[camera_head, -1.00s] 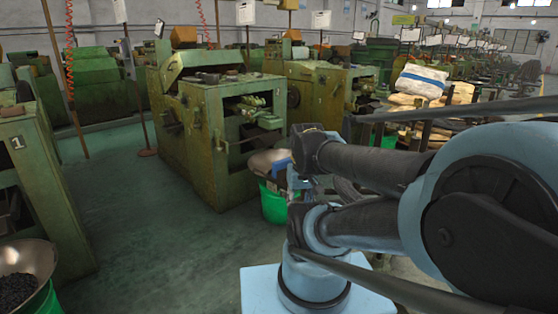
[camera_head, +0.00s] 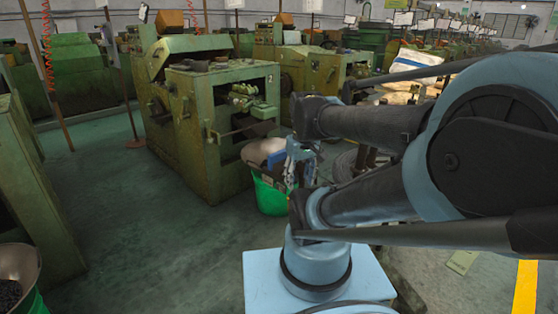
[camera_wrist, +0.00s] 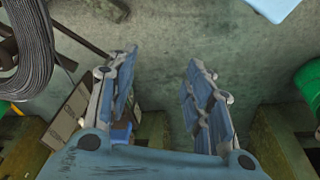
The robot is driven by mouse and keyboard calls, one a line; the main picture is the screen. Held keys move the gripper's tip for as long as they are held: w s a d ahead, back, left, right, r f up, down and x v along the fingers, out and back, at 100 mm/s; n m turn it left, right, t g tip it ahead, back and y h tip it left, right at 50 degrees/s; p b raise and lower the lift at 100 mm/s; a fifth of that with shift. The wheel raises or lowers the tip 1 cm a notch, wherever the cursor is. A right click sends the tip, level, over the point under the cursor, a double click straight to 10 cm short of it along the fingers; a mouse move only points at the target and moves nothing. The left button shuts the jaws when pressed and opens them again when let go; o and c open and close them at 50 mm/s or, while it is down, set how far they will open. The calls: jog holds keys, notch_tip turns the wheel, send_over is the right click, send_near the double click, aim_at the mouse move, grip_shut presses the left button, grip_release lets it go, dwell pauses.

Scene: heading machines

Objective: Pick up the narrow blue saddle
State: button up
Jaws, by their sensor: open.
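My gripper (camera_wrist: 163,65) is open in the wrist view, with nothing between its two blue pad-lined fingers but grey floor behind. A small blue piece (camera_wrist: 122,131) shows low in the wrist view beside the base of the left finger, partly hidden by it; I cannot tell for certain that it is the narrow saddle. In the head view my gripper (camera_head: 300,160) hangs at the end of the arm, beside a metal pan on a green bucket. No saddle shows clearly in the head view.
The metal pan (camera_head: 262,152) sits on the green bucket (camera_head: 269,195) by a green machine (camera_head: 215,120). Another pan (camera_head: 18,268) with dark parts is at lower left. A coil of dark wire (camera_wrist: 28,50) lies at upper left in the wrist view.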

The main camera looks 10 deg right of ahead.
jog(key=w+r+n+g, duration=0.1)
jog(key=w+r+n, duration=0.4)
jog(key=w, duration=0.5)
jog(key=w+r+n, duration=0.4)
jog(key=w+n, duration=0.2)
jog(key=w, duration=0.4)
jog(key=n+g, duration=0.1)
jog(key=n, duration=1)
send_over(278, 152)
notch_tip(278, 152, down, 4)
notch_tip(278, 152, down, 12)
jog(key=shift+f, duration=0.15)
jog(key=shift+w+d+f, duration=0.1)
jog(key=shift+f, duration=2.55)
grip_shut()
